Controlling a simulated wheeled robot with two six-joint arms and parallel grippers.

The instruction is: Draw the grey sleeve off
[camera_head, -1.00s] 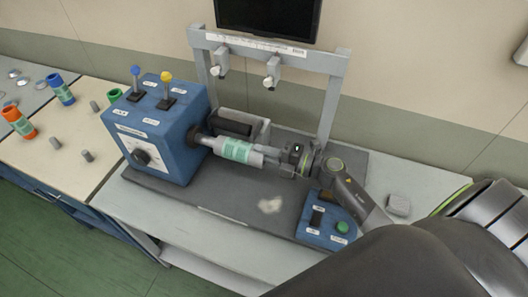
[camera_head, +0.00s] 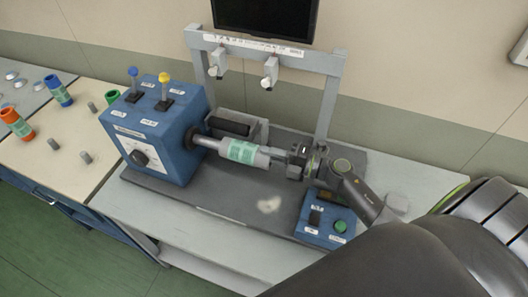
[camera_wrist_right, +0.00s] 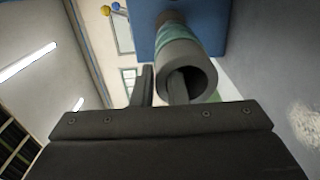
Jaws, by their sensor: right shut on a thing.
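The grey sleeve (camera_head: 262,158) with a pale green label sits on the metal spindle (camera_head: 206,141) that comes out of the blue machine. Bare spindle shows between the machine and the sleeve. My right gripper (camera_head: 283,157) is shut on the sleeve's free right end. In the right wrist view, the sleeve's open end (camera_wrist_right: 197,64) faces the camera. One finger of the right gripper (camera_wrist_right: 162,86) reaches into the bore and the other lies outside the wall. The spindle's tip is hidden inside the sleeve. My left gripper is in no view.
The blue machine (camera_head: 178,155) with two levers stands left of the sleeve. A grey frame (camera_head: 328,105) stands behind. A blue button box (camera_head: 325,222) sits in front of my right wrist. Orange (camera_head: 17,124), blue (camera_head: 59,92) and green (camera_head: 113,96) tubes stand on the left table.

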